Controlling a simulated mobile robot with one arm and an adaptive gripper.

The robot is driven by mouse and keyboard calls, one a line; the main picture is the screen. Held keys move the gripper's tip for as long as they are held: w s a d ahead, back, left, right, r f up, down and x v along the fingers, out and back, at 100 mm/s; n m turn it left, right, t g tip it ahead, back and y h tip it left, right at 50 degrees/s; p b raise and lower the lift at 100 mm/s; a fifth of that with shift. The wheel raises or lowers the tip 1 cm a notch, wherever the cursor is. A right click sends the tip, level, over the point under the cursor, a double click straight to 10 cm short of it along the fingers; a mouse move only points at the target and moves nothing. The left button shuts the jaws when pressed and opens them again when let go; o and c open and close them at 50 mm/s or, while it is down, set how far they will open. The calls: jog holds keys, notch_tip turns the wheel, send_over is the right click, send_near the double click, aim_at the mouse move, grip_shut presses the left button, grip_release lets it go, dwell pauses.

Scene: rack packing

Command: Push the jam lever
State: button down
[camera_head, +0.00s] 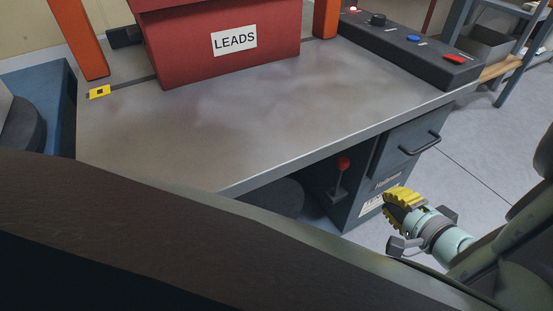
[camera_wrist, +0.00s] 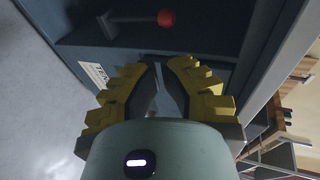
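The jam lever is a short grey rod with a red ball knob (camera_head: 343,163), on the dark recessed side of the cabinet under the table. In the wrist view its red knob (camera_wrist: 166,18) is near the top edge, beyond the fingertips. My gripper (camera_head: 390,204), with yellow ribbed fingers, is right of and a little below the lever in the head view, apart from it.
The grey table (camera_head: 240,110) carries a red LEADS bin (camera_head: 220,60) and a button panel (camera_head: 410,47). The cabinet (camera_head: 400,150) has a dark drawer handle (camera_head: 420,145) near the table edge. Open floor (camera_head: 490,150) lies to the right.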

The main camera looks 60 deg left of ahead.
dwell(0.3)
jog(key=b, duration=0.5)
send_over(339, 178)
jog(key=d, duration=0.3)
notch_tip(339, 178, down, 5)
jog(key=shift+w+d, duration=0.15)
jog(key=shift+w, duration=0.1)
jog(key=shift+r, duration=0.1)
